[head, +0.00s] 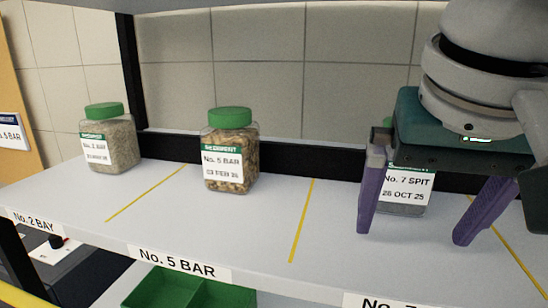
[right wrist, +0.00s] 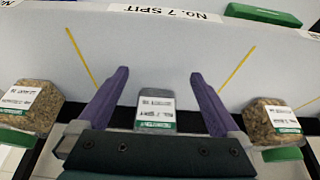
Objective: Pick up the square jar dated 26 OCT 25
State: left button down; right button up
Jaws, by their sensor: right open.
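The square jar labelled No. 7 SPIT, 26 OCT 25 (head: 408,188) stands upright on the white shelf at the right of the head view. Its top is mostly hidden behind my right gripper (head: 412,236). That gripper is open and empty, its two purple fingers pointing down in front of the jar, one toward each side. In the right wrist view the jar (right wrist: 155,113) shows between the spread fingers of the gripper (right wrist: 159,74), with a gap on each side and its near part hidden by the palm. My left gripper is not in view.
A green-lidded No. 5 BAR jar (head: 230,150) stands mid-shelf, and another green-lidded jar (head: 110,138) stands left. Yellow lines divide the white shelf (head: 330,235). A dark rail (head: 330,170) and tiled wall are behind. Green containers (head: 190,290) sit below the front edge.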

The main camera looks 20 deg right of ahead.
aim_at(399, 183)
jog(key=w+d, duration=0.2)
jog(key=w, duration=0.1)
jog(key=shift+w+d+r, duration=0.1)
jog(key=shift+w, duration=0.15)
jog(key=w, duration=0.1)
jog(key=w+d+f, duration=0.1)
jog(key=w+d, duration=0.1)
jog(key=w, duration=0.1)
jog(key=shift+w+d+f, duration=0.1)
jog(key=shift+d+f, duration=0.05)
jog(key=shift+d, duration=0.1)
grip_shut()
dwell(0.5)
